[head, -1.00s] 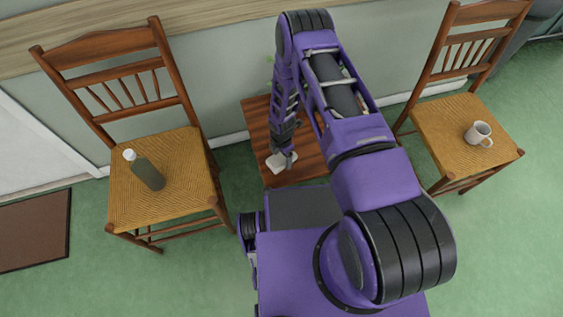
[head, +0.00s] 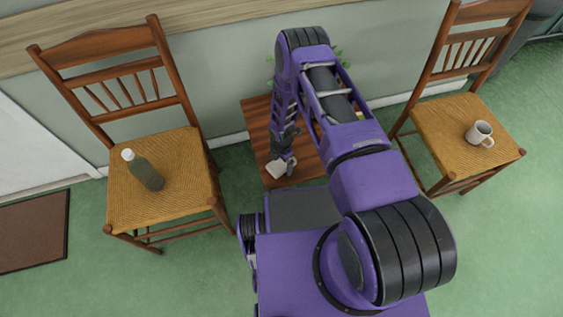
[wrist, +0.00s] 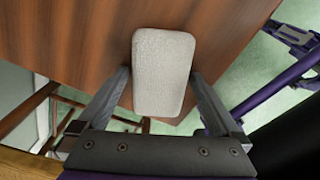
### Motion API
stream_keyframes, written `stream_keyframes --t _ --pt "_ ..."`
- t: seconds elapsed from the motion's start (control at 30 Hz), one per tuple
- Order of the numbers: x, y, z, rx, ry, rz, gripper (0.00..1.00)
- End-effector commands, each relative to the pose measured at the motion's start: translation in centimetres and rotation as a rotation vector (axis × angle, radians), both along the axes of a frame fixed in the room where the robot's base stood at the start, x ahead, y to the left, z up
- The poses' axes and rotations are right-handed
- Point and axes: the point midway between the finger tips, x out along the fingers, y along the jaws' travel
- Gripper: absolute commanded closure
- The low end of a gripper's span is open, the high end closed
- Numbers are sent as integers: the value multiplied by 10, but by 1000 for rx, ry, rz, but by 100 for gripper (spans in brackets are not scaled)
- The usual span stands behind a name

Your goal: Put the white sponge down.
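The white sponge (head: 276,170) is a pale rounded block over the front left part of the small wooden table (head: 257,125). In the wrist view the sponge (wrist: 164,72) sits between the two fingers of my gripper (wrist: 162,75), whose tips meet its long sides. My gripper (head: 284,163) appears shut on it. The wooden tabletop (wrist: 80,40) lies behind the sponge in the wrist view. I cannot tell for certain whether the sponge touches the wood or hangs just above it.
A chair (head: 125,205) on the left bears a dark green bottle (head: 148,175) with a white cap. A chair (head: 440,115) on the right bears a white mug (head: 480,132). Green leaves (head: 338,54) show behind my arm, which hides much of the table.

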Motion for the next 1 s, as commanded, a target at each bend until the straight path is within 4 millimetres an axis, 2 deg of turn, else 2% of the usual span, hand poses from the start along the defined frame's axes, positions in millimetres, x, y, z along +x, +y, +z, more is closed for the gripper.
stream_keyframes --t 0.23,0.7,0.8,1.0 --pt "1 0 9 0 -1 0 0" --pt "1 0 103 1 -3 0 0" --pt "1 0 115 0 -2 0 0" --pt "0 0 123 0 0 0 0"
